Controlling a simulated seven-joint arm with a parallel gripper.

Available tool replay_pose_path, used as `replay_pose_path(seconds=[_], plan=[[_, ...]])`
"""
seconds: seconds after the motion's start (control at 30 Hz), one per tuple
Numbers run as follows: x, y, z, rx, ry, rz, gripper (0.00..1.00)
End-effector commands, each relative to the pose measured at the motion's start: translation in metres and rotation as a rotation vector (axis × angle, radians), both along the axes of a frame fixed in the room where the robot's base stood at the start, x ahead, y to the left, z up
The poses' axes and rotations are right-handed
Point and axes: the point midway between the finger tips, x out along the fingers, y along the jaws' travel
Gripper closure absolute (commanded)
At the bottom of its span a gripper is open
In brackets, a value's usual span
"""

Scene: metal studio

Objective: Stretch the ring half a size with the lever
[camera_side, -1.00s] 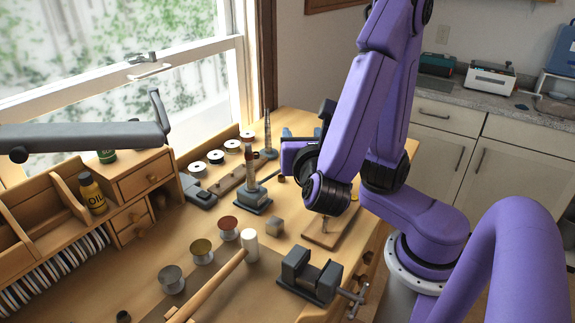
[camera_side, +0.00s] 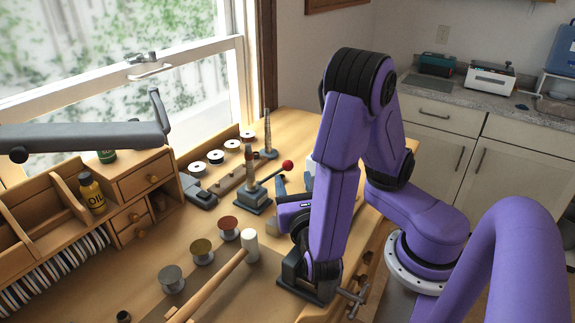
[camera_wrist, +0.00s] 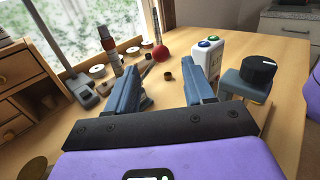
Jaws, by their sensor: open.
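The ring stretcher (camera_side: 254,200) stands on its dark base near the middle of the bench, with an upright post. Its lever slants up to the right and ends in a red ball knob (camera_side: 288,165). In the wrist view the post (camera_wrist: 108,42) is beyond my left finger, and the red knob (camera_wrist: 164,53) shows between the fingers, farther off. My gripper (camera_wrist: 167,62) is open with nothing between its fingers, apart from the knob. In the side view my gripper (camera_side: 281,184) is partly hidden by my arm. A small brown round piece (camera_wrist: 168,76) lies beyond the fingers; I cannot tell whether it is the ring.
A white bottle (camera_wrist: 208,50) and a grey-blue box with a black knob (camera_wrist: 250,78) stand right of the fingers. A vise (camera_side: 300,283), a mallet (camera_side: 249,245) and several spools (camera_side: 202,251) occupy the front bench. A tapered mandrel (camera_side: 267,135) stands behind the stretcher.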

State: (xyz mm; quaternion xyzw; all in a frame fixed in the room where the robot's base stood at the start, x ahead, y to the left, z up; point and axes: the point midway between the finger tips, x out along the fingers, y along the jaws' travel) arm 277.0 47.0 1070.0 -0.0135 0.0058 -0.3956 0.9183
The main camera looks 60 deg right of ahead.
Motion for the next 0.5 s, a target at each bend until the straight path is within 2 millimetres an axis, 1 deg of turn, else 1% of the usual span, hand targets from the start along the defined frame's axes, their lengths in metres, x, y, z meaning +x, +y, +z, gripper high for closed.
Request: replay_pose_path(seconds=[0.17,0.5], plan=[[0.006,-0.007,-0.002,0.000,0.000,-0.003,0.47],[0.036,-0.040,-0.002,-0.001,0.001,-0.006,0.47]])
